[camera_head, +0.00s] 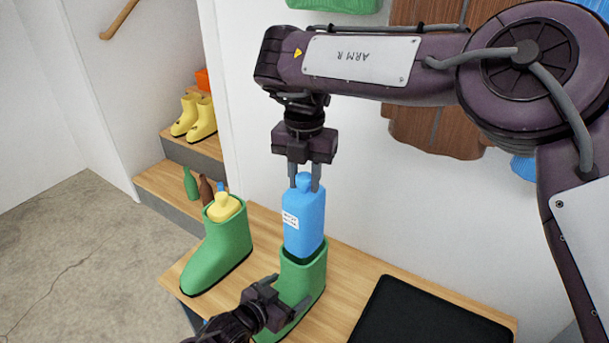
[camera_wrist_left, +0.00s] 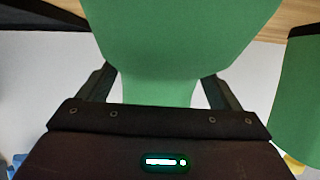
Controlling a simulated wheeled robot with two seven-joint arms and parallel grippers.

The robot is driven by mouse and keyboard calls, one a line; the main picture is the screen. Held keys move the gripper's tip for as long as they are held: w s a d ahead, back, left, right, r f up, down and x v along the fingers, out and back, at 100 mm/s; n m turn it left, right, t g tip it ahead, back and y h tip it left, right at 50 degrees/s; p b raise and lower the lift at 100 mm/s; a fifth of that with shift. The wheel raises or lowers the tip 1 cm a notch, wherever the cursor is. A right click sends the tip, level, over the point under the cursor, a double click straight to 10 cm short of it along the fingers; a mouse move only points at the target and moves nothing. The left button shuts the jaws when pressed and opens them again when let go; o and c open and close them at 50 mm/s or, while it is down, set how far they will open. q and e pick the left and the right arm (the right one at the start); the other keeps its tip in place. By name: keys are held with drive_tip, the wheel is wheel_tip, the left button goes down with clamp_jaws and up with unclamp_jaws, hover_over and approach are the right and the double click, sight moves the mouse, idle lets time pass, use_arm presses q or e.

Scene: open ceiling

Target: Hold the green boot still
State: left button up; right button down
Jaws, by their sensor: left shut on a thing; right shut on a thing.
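A green boot (camera_head: 306,277) stands upright on the wooden bench. My left gripper (camera_head: 287,296) is shut on this boot, low on it. In the left wrist view the boot (camera_wrist_left: 180,45) fills the space between the two fingers. My right gripper (camera_head: 304,182) points down and is shut on the top of a blue bottle (camera_head: 304,218) with a white label. The bottle is nearly upright over the boot, with its lower end at the dark opening. I cannot tell how far inside it is.
Another green boot (camera_head: 220,250) with a yellow bottle (camera_head: 224,207) in its opening stands to the left on the bench (camera_head: 345,278). A black mat (camera_head: 425,318) lies to the right. Yellow boots (camera_head: 195,118) and small bottles stand on shelves behind.

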sight(305, 192)
drive_tip(key=shift+f, duration=7.95)
drive_tip(key=c, duration=1)
unclamp_jaws()
drive_tip(key=shift+r, duration=0.1)
wheel_tip(305, 192, up, 12)
drive_tip(key=shift+f, duration=0.1)
